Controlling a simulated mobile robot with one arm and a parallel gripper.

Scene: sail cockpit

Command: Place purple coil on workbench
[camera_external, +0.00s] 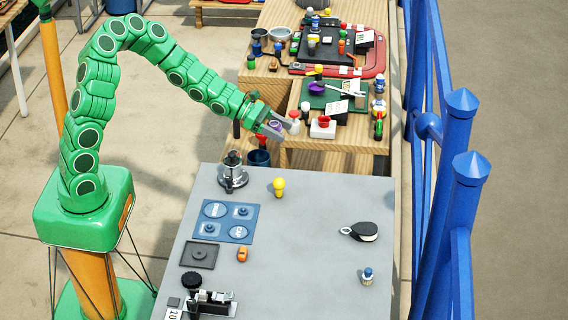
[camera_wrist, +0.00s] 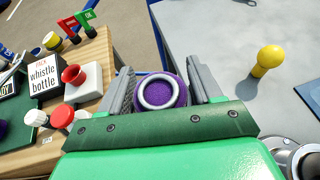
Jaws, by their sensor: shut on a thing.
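The purple coil (camera_wrist: 162,93), a purple round piece with a pale ring on its face, sits between the fingers of my gripper (camera_wrist: 163,88) in the wrist view. My gripper is shut on it. In the external view my gripper (camera_external: 276,124) holds the coil (camera_external: 275,126) in the air near the gap between the wooden table and the grey workbench (camera_external: 310,215). The grey workbench also shows at the right of the wrist view (camera_wrist: 215,45).
On the workbench are a yellow knob-like piece (camera_external: 279,186), a blue panel (camera_external: 226,222), a silver machine (camera_external: 232,172), an orange toy car (camera_external: 243,254) and a black pulley-like piece (camera_external: 361,231). A crowded wooden table (camera_external: 340,152) stands behind. Blue railings (camera_external: 462,200) run at right.

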